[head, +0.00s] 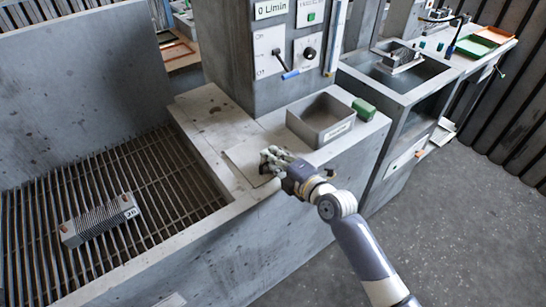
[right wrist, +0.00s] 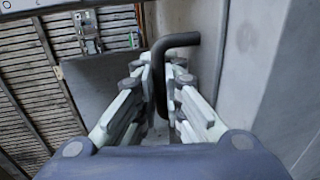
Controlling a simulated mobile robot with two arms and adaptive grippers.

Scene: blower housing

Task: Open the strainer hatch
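A flat, pale square plate, which looks like the strainer hatch (head: 245,158), lies on the ledge beside the grate, seemingly flat. My right gripper (head: 272,158) is over its right part, and the arm comes in from the lower right. In the right wrist view a dark bent handle (right wrist: 180,40) runs down between the fingers of my right gripper (right wrist: 161,75). The fingers are close on both sides of the handle and look shut on it. A grey plate (right wrist: 102,95) shows beside it. In the head view the gripper hides the handle. My left gripper is not in view.
A grey open box (head: 322,135) and a green block (head: 364,109) stand right of the plate. A control column (head: 235,65) rises behind. A finned block (head: 85,225) lies on the grate (head: 150,165) at left. A metal latch (right wrist: 88,32) shows at upper left in the wrist view.

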